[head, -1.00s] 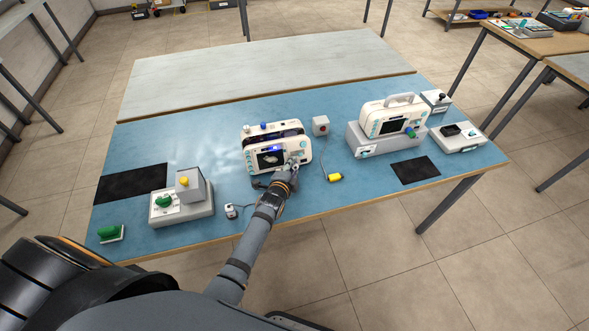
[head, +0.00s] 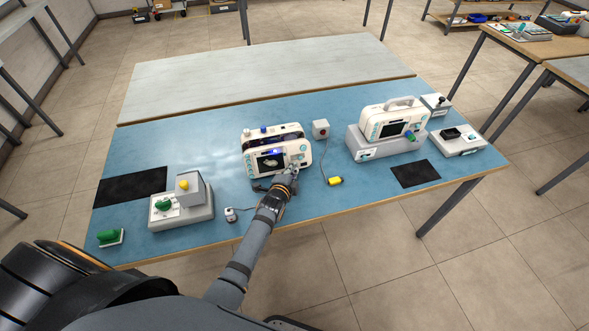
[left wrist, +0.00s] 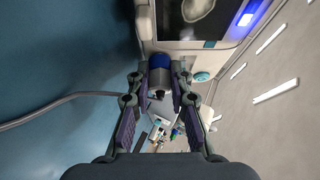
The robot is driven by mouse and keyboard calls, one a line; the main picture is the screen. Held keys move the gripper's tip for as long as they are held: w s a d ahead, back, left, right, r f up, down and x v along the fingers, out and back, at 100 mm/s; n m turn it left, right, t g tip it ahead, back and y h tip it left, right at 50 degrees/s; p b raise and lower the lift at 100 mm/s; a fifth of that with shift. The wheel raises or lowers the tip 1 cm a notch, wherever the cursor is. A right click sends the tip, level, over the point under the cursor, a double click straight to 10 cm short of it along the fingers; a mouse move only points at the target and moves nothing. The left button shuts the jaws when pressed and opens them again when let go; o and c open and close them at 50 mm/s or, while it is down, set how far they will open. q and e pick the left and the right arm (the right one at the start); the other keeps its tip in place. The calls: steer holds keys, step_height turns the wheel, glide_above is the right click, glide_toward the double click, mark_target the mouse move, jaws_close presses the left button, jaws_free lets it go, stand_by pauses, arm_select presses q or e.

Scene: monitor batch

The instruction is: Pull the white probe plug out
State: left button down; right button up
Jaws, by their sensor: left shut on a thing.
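The white monitor (head: 250,163) stands in the middle of the blue mat with its screen lit. My left gripper (head: 293,169) is at the lower right of its front. In the left wrist view my left gripper (left wrist: 160,82) is shut on a pale grey-white plug (left wrist: 158,76) with a blue band, just below the monitor's screen. A grey cable (left wrist: 62,104) runs in from the left behind the finger. The fingers cover much of the plug, and I cannot tell whether it is still seated. My right gripper is not in view.
A yellow plug (head: 335,181) on a cable lies right of the gripper. A small white connector (head: 231,214) lies to the left. A second monitor (head: 372,124) sits on a grey base at the right. The table's near edge is clear.

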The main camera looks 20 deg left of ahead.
arm_select(q)
steer(key=shift+s+d+r+p, duration=0.45)
steer(key=shift+s+p, duration=0.2)
steer(key=shift+s+d+r+p, duration=0.4)
steer(key=shift+s+p, duration=0.2)
steer(key=shift+s, duration=0.05)
steer(key=shift+s+d+r+p, duration=0.3)
steer(key=shift+s+d+p, duration=0.25)
steer(key=shift+s, duration=0.15)
steer(key=shift+a, duration=0.1)
